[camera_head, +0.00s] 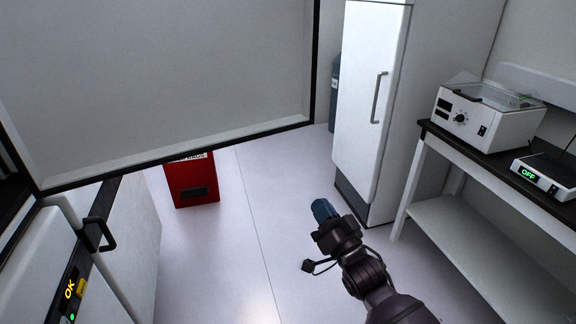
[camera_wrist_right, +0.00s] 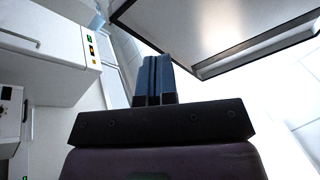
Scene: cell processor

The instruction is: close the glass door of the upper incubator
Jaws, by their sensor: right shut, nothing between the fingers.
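The glass door (camera_head: 160,80) is a large pale grey panel with a dark frame. It stands open across the upper left of the head view, its lower left corner close to the incubator body. In the right wrist view the dark-framed door panel (camera_wrist_right: 220,30) shows at upper right. My right gripper (camera_head: 322,208) has blue fingers, shut and empty, over the floor to the lower right of the door and apart from it. Its fingers (camera_wrist_right: 153,78) also show together in the wrist view. The upper incubator's interior is mostly hidden. My left gripper is not in view.
A red bin (camera_head: 192,185) is on the floor. A white fridge (camera_head: 365,110) and a bench (camera_head: 490,165) with devices stand right. Floor between is clear.

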